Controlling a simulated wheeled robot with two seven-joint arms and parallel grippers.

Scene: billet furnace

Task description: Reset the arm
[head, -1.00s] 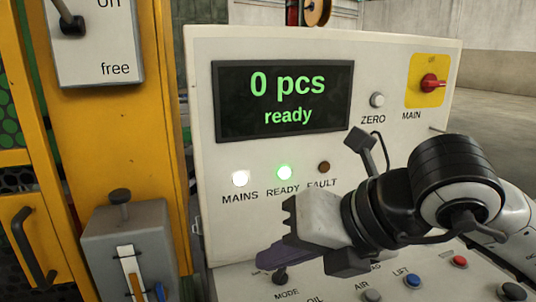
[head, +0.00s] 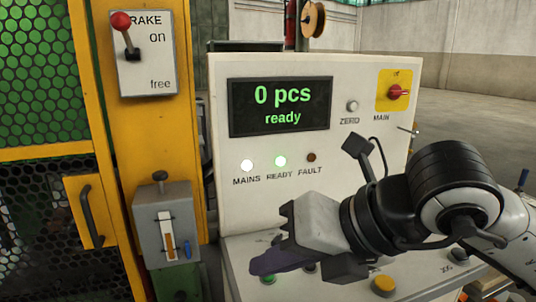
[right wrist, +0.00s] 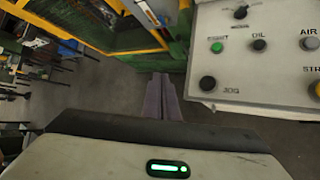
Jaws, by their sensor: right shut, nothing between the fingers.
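My right arm comes in from the right in the head view, in front of the white control panel (head: 225,190). Its gripper (head: 264,264) is shut with nothing between the dark purple-grey fingers. The fingertips point left, over the sloped button desk's left part in that picture. In the right wrist view the shut fingers (right wrist: 160,98) lie side by side over grey floor, left of the button desk (right wrist: 215,75). My left gripper is not in view.
The panel display (head: 281,106) reads 0 pcs, ready; mains and ready lamps are lit. A red-knobbed brake lever (head: 124,30) points up at left. A grey slider box (head: 150,228) and yellow guard frame (head: 105,120) stand left of the panel.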

